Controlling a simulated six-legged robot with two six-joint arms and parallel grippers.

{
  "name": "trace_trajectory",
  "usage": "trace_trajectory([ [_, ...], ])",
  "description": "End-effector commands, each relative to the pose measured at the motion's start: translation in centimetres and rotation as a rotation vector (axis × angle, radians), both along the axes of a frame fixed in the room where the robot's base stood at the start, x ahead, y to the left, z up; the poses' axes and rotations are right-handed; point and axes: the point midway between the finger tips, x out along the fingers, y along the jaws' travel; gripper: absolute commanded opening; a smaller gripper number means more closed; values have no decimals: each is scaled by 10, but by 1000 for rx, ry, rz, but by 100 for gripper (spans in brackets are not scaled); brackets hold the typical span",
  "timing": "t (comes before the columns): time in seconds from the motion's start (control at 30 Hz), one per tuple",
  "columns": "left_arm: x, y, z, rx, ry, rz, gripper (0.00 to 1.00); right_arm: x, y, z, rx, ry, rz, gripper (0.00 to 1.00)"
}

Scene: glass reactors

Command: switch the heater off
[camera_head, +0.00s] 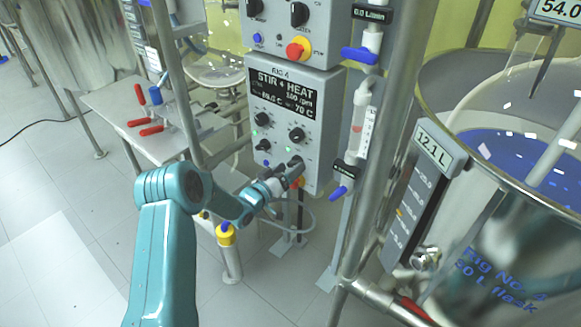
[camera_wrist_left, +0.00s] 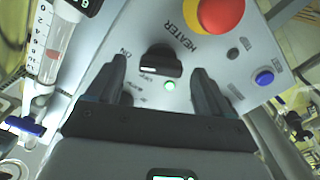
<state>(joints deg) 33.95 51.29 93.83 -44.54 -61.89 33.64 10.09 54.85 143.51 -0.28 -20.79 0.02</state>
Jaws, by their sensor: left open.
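The heater switch (camera_wrist_left: 160,63) is a black knob on a grey panel, with the word HEATER above it and ON to its left in the left wrist view. A small green lamp (camera_wrist_left: 170,86) glows just below it. My left gripper (camera_wrist_left: 158,68) is open, with one dark finger on each side of the switch and visible gaps to it. In the head view my left gripper (camera_head: 294,170) is at the lower right of the control box (camera_head: 318,150) and covers part of its front. The box display (camera_head: 283,92) reads STIR + HEAT. My right gripper is out of view.
A red button on yellow (camera_wrist_left: 220,14) and a blue button (camera_wrist_left: 264,78) sit near the switch. A metal post (camera_head: 375,130) and a syringe-like tube (camera_head: 361,125) stand right of the box. A large steel vessel (camera_head: 500,250) fills the right.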

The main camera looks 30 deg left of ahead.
Motion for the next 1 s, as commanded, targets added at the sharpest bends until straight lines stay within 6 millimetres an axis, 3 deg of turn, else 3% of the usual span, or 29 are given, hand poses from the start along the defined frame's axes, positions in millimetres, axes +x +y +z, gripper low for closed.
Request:
trace_trajectory([
  [0.13,13,0,0,-1,0,1,81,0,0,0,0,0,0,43],
  [0.43,16,0,0,-1,0,1,81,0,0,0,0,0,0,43],
  [0.47,16,0,0,-1,0,1,78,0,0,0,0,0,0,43],
  [0.6,16,0,0,-1,0,1,32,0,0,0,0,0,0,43],
  [0.63,16,0,0,-1,0,1,25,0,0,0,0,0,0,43],
  [1.0,16,0,-1,-48,3,0,25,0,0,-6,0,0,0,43],
])
